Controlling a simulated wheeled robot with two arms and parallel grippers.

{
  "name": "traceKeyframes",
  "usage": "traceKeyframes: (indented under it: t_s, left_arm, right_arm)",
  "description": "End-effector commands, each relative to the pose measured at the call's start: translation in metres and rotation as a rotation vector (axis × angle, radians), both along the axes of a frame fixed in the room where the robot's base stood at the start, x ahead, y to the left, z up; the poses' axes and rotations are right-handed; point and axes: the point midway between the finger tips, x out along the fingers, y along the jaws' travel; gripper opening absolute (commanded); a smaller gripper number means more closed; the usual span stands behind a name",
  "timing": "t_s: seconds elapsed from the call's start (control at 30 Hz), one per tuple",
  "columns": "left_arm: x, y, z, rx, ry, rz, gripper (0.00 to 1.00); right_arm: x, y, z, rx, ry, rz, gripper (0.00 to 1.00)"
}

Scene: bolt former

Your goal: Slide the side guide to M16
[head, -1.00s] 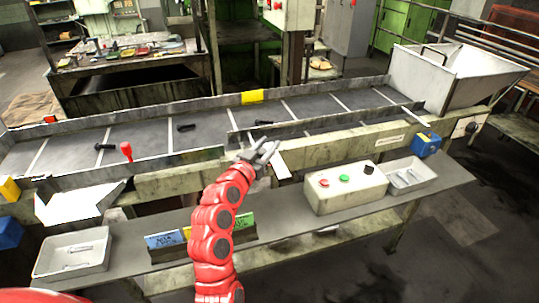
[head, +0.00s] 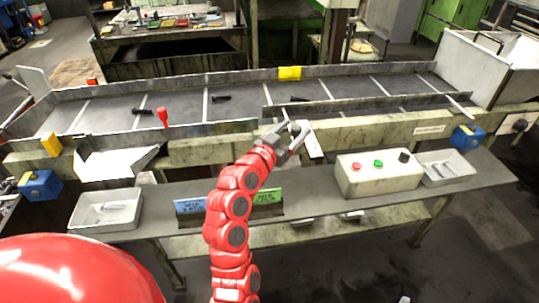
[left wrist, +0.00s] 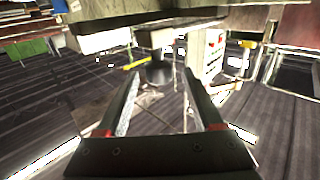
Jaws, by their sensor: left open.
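A long, thin metal rail (head: 370,106), which looks like the side guide, lies along the near side of the conveyor bed (head: 180,117). My left gripper (head: 294,131) is open and empty at the conveyor's near edge, below the rail's left end, beside a pale flat plate (head: 311,145). I cannot tell whether it touches the plate. I can make out no M16 mark. My right gripper is not in view.
Several dark bolts (head: 221,98) lie on the bed. A yellow tab (head: 290,73) sits on the far wall. A white hopper (head: 490,60) is at right.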

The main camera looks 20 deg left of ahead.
Motion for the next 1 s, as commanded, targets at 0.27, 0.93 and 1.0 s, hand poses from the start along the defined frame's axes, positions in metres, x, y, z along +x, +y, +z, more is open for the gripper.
traceKeyframes:
  t_s: [0.27, 0.93, 1.0]
  left_arm:
    - [-0.059, 0.013, 0.003, 0.002, 0.011, 0.004, 0.68]
    - [-0.126, 0.024, -0.001, -0.001, 0.004, -0.002, 0.68]
    - [-0.126, 0.024, -0.002, -0.001, 0.004, -0.002, 0.68]
  right_arm:
    - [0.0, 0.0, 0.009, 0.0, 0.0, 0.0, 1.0]
    - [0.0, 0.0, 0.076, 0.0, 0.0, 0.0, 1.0]
    - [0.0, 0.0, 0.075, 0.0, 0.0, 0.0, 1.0]
